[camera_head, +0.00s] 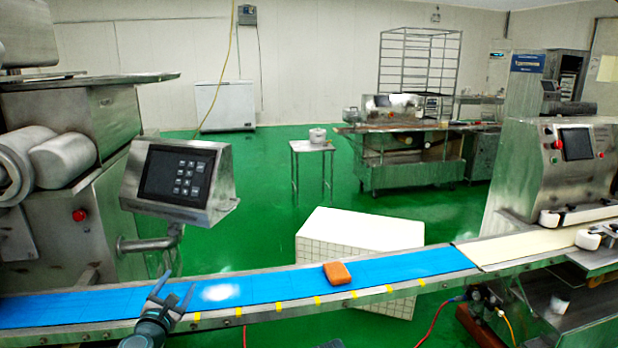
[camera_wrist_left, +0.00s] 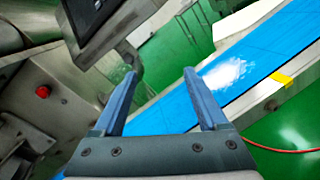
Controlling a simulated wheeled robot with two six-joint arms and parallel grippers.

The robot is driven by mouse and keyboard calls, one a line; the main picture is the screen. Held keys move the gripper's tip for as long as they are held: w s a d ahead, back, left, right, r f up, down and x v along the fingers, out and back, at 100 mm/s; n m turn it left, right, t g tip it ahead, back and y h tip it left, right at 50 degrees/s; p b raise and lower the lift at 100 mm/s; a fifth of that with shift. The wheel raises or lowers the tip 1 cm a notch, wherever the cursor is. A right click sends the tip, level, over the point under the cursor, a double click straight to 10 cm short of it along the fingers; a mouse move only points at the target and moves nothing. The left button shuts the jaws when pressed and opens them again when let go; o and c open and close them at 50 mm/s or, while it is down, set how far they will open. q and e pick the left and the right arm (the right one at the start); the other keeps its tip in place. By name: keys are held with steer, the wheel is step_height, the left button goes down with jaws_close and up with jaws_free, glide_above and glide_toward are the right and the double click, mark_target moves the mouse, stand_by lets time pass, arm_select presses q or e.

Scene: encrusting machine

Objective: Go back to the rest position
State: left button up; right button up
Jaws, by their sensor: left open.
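My left gripper (camera_head: 171,291) is in the lower left of the head view, in front of and above the near edge of the blue conveyor belt (camera_head: 392,272). Its fingers are apart and nothing is between them. The left wrist view shows the same open fingers (camera_wrist_left: 160,80), with the belt (camera_wrist_left: 268,62) beyond and to the right. An orange block (camera_head: 337,273) lies on the belt, well to the right of this gripper. My right gripper does not show; only a small dark part is at the bottom edge of the head view.
A control panel (camera_head: 180,175) on a metal post stands just behind the left gripper. A steel machine (camera_head: 80,215) is at the left and another (camera_head: 555,165) at the right. A white tiled box (camera_head: 350,235) stands behind the belt. Green floor (camera_head: 260,190) is open farther back.

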arm_select(q)
steer(key=s+d+f+m+g+h+p, duration=0.1)
steer(key=s+d+m+g+h+p, duration=0.15)
steer(key=d+m, duration=0.55)
steer(key=s+d+f+m+g+h+p, duration=0.15)
steer(key=d+m+g+p, duration=0.35)
steer(key=d, duration=0.5)
steer(key=s+d+m+g+h+p, duration=0.3)
steer(key=d+m, duration=0.5)
steer(key=d, duration=0.1)
steer(key=s+m+g+y+p, duration=0.7)
steer(key=s+m, duration=0.6)
steer(key=s, duration=0.1)
steer(key=shift+s+f+y, duration=0.2)
steer(key=shift+s+y, duration=0.2)
